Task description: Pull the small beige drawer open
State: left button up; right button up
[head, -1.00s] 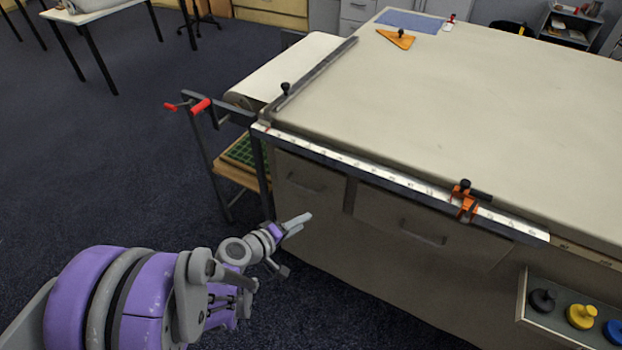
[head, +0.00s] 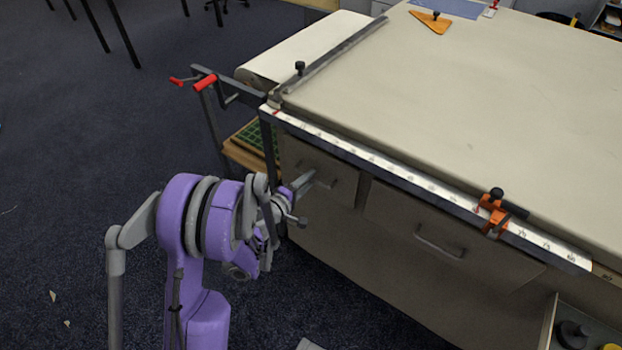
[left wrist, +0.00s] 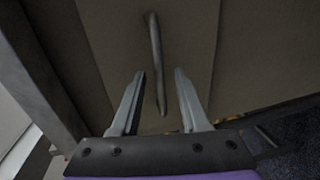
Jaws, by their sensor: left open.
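The small beige drawer (head: 327,166) is at the left end of the table's front, under the ruler edge, and looks shut. Its bar handle shows in the left wrist view (left wrist: 156,65), running down between the two fingers. My left gripper (head: 306,182) is open at the drawer front, its fingertips close to the handle. In the left wrist view its fingers (left wrist: 160,88) stand one on each side of the handle's lower part. I cannot tell whether they touch it. My right gripper is not in view.
A wider drawer (head: 440,238) with its own handle is to the right. A orange clamp (head: 494,213) sits on the ruler edge above it. Red-handled cranks (head: 205,82) stick out at the table's left corner. An open tray (head: 585,335) juts out lower right.

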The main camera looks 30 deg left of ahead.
pick_arm(q)
jog(key=shift+x, duration=0.85)
grip_shut()
dwell(0.8)
